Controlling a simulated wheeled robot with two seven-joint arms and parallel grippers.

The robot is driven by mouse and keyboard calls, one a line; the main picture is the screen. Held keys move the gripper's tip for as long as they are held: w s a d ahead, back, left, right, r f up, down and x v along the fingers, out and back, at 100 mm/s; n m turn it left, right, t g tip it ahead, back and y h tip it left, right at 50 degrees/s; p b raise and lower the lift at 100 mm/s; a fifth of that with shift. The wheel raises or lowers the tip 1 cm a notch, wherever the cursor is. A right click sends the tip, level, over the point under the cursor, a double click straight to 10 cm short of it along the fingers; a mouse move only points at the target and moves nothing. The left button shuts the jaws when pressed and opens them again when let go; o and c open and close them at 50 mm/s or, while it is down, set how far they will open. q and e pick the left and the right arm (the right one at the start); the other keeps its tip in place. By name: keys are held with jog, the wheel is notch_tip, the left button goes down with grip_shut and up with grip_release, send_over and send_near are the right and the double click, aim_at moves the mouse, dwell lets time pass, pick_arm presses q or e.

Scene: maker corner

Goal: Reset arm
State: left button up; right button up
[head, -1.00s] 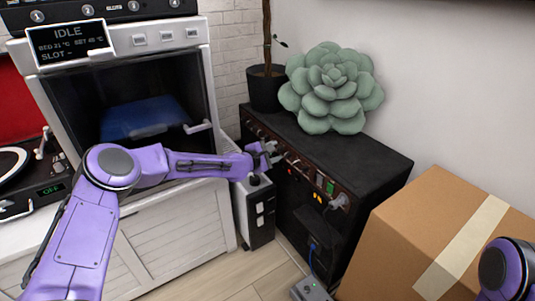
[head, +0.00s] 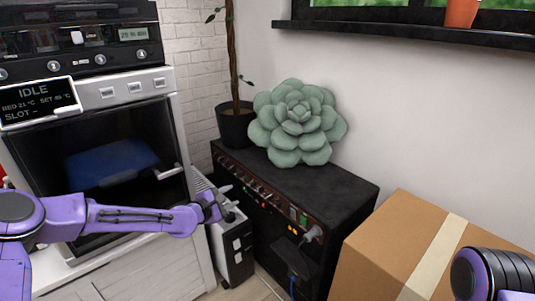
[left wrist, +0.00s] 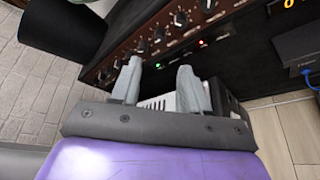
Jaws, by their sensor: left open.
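My left gripper (head: 222,196) is open and empty. In the head view it is in front of the left end of the black amplifier (head: 335,188), above a white and black unit (head: 230,243). In the left wrist view, its two grey fingers (left wrist: 160,72) stand apart with nothing between them, pointing at the amplifier's brown knob panel (left wrist: 143,38). I cannot tell whether the fingers touch it. A purple part of my right arm (head: 492,274) shows at the lower right edge; its gripper is out of view.
A white oven-like machine (head: 172,86) marked IDLE stands at left, a blue item (head: 105,163) behind its door. A large succulent (head: 297,122) and dark plant pot (head: 235,124) are by the amplifier's back. A cardboard box (head: 395,250) stands at right. Cables hang at the amplifier's front.

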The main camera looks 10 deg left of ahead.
pick_arm(q)
jog(key=s+d+f+m+g+y, duration=0.2)
jog(key=s+f+m+g, duration=0.15)
jog(key=s+f, duration=0.7)
jog(key=s+d+f+m+g+y, duration=0.2)
jog(key=s+f+m, duration=0.3)
jog(key=s+f, duration=0.5)
jog(key=s+a+f+m+g+y, duration=0.2)
jog(key=s+a, duration=0.2)
jog(key=s, duration=0.8)
jog(key=s+a+f+m+g+y, duration=0.2)
jog(key=s+a+m+g, duration=0.15)
jog(key=s, duration=0.85)
notch_tip(320, 180, up, 26)
jog(key=s+p, duration=0.1)
jog(key=p, duration=2.6)
jog(key=shift+s+a, duration=0.25)
jog(key=shift+a, duration=0.2)
jog(key=shift+r, duration=0.1)
